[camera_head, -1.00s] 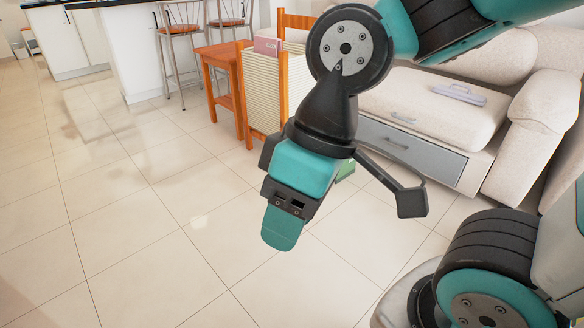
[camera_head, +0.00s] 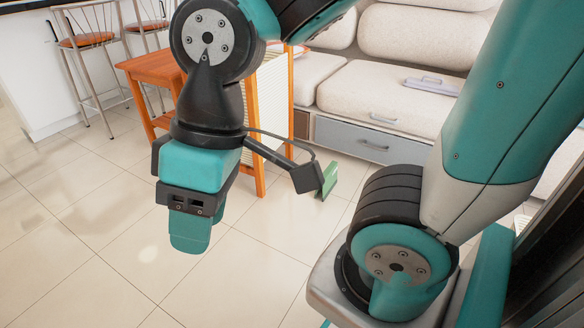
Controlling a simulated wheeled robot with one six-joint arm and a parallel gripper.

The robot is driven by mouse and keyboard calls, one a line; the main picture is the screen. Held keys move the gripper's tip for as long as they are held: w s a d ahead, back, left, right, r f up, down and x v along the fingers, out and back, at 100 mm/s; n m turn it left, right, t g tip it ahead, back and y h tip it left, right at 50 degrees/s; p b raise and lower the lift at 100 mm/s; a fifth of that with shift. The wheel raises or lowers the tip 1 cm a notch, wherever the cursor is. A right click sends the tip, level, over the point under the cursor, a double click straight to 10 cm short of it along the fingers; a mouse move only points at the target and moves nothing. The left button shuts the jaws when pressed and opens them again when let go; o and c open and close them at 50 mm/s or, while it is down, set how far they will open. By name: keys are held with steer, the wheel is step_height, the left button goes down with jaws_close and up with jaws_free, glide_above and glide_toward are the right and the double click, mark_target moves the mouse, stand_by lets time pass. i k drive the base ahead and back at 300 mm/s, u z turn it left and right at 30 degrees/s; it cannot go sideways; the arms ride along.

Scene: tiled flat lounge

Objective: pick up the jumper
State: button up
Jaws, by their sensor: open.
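I cannot make out a clear jumper in this view. A small flat pale lilac item (camera_head: 432,86) lies on the cream sofa seat (camera_head: 385,98) at the upper right; it is too small to tell what it is. My gripper (camera_head: 190,232) hangs in the left middle of the picture, pointing down over the tiled floor, well apart from that item. Its teal fingers overlap from this side, and nothing shows held in it.
A green object (camera_head: 328,180) stands on the floor before the sofa's grey drawer (camera_head: 352,140). A wooden-framed slatted piece (camera_head: 272,85) and an orange table (camera_head: 150,68) stand behind my arm. Bar stools (camera_head: 88,42) are at upper left. Floor tiles (camera_head: 60,235) at lower left are clear.

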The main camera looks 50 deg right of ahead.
mark_target(330, 174)
steer(key=i, duration=3.3)
steer(key=z, duration=3.65)
